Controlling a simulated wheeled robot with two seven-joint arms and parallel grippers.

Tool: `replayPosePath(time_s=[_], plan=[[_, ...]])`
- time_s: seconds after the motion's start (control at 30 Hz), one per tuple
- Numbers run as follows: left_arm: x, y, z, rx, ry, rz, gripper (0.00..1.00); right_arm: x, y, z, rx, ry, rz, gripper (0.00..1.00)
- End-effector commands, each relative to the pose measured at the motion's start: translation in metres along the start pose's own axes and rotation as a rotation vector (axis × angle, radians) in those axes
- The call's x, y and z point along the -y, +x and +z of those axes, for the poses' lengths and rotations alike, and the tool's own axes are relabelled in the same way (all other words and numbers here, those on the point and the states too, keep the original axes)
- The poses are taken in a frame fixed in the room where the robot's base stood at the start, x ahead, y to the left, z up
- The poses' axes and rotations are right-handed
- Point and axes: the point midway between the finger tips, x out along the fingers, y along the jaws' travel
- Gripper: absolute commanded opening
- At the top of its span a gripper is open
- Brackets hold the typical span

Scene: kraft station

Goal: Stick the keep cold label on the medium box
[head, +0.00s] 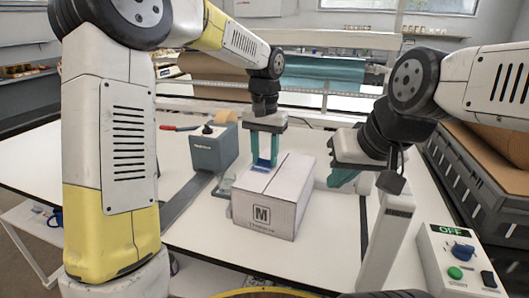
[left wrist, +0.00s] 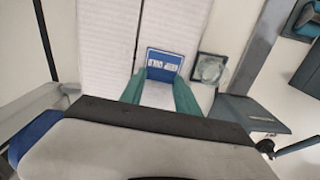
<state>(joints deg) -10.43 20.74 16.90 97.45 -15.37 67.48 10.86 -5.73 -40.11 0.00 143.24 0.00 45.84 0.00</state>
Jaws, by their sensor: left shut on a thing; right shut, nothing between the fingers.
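The medium box (head: 290,185) is white, closed, marked with an M, and stands on the white table. Its lidded top with a centre seam fills the upper middle of the left wrist view (left wrist: 105,45). My left gripper (head: 264,162) points down over the left part of the box top, its teal fingers shut on the blue keep cold label (left wrist: 164,61). The label's blue edge also shows at the fingertips in the head view (head: 261,169). I cannot tell whether the label touches the box. My right gripper (head: 342,178) is shut and empty, right of the box.
A grey-blue tape dispenser (head: 213,147) stands left of the box, near a grey strip on the table. A grey post (head: 386,240) and a control box with a green button (head: 458,262) are at the right. The table (head: 205,240) is clear in front of the box.

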Motion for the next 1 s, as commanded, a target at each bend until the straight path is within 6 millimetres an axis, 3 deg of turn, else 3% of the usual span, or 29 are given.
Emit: replayPosePath(time_s=[0.2,0.23,0.33,0.67,1.0], plan=[[0.000,0.000,0.000,0.001,0.000,0.000,0.01,0.000,0.000,0.000,0.000,0.000,0.000,0.00],[0.000,0.000,0.000,0.001,0.000,0.000,0.44,0.000,0.000,0.000,0.000,0.000,0.000,0.00],[0.000,0.000,0.000,0.001,0.000,0.000,0.63,0.000,0.000,0.000,0.000,0.000,0.000,0.00],[0.000,-0.001,0.000,0.000,0.000,0.000,0.63,0.000,0.000,0.000,0.000,0.000,0.000,0.00],[0.000,-0.019,-0.001,-0.001,0.001,0.000,0.63,0.000,0.000,0.000,0.000,0.000,0.000,0.00]])
